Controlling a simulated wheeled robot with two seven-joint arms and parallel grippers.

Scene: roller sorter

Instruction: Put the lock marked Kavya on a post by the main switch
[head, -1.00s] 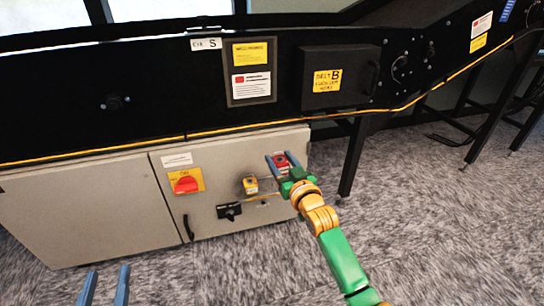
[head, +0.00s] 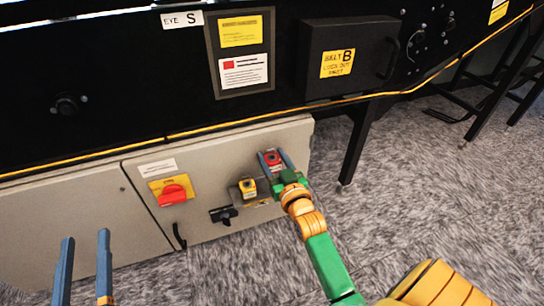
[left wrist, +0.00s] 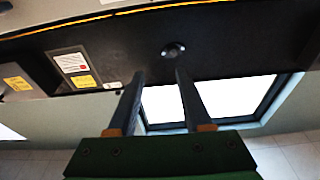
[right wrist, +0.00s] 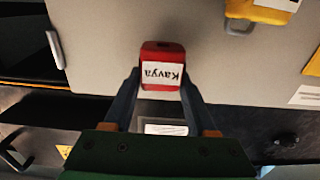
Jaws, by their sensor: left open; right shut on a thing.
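The red lock (head: 272,158) is in my right gripper (head: 275,166), in front of the grey cabinet's right part. In the right wrist view the red lock (right wrist: 162,52) sits between both fingertips of the right gripper (right wrist: 162,85); its white label reads Kavya, upside down. The main switch (head: 172,194), a red knob on a yellow plate, is left of the lock on the cabinet. A yellow lock (head: 248,187) hangs between them; posts there are too small to make out. My left gripper (head: 84,245) is open and empty at lower left, also in the left wrist view (left wrist: 155,75).
The black conveyor side (head: 120,70) runs above, with a Belt B box (head: 350,55) sticking out. Carpet floor (head: 420,200) is open at right.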

